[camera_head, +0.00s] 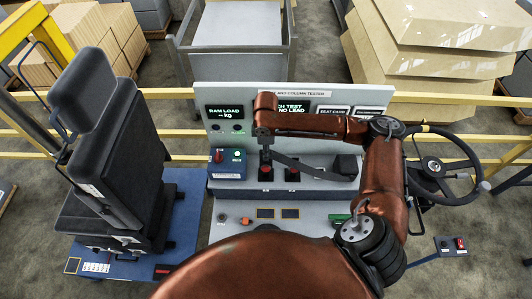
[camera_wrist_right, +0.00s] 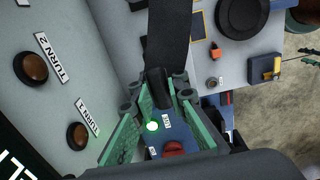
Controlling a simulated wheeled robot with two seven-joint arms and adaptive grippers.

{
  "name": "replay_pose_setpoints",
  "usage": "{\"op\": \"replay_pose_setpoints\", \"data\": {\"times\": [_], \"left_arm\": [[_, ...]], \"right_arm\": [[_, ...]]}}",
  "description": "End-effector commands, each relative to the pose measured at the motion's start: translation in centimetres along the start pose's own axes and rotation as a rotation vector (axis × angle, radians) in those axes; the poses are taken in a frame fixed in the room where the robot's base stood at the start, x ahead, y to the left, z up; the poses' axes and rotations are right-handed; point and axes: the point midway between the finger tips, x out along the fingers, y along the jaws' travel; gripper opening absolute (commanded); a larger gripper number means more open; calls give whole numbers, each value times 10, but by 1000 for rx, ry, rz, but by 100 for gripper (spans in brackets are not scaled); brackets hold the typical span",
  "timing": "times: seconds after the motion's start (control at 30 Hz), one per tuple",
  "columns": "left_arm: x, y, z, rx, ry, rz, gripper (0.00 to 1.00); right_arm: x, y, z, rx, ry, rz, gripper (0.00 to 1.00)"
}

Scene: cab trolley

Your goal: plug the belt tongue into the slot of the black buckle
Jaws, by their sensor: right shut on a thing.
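My right gripper (camera_head: 265,146) hangs over the grey console, its jaws shut on the belt tongue. In the wrist view its green-padded fingers (camera_wrist_right: 160,122) flank the tongue's dark grip (camera_wrist_right: 160,88), and the black belt (camera_wrist_right: 168,35) runs up from it. In the head view the belt (camera_head: 312,170) slants down to the right to a dark block. Two small dark uprights with red tops, a left one (camera_head: 265,168) and a right one (camera_head: 292,173), stand just below the gripper. They look like buckles; I cannot tell which is the black buckle or see its slot. My left gripper is out of view.
A blue box (camera_head: 228,165) with a red button and green light stands left of the uprights. A dark seat (camera_head: 105,145) is at the left, a steering wheel (camera_head: 442,168) at the right. The upright panel (camera_head: 335,95) rises behind. The lower console holds small knobs.

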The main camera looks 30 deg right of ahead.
Motion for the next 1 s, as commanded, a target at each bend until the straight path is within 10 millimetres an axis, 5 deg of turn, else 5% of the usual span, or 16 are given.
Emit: {"op": "replay_pose_setpoints", "data": {"times": [1.0], "left_arm": [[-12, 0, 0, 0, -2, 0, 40]], "right_arm": [[-2, 0, 1, 0, 0, 3, 0]]}}
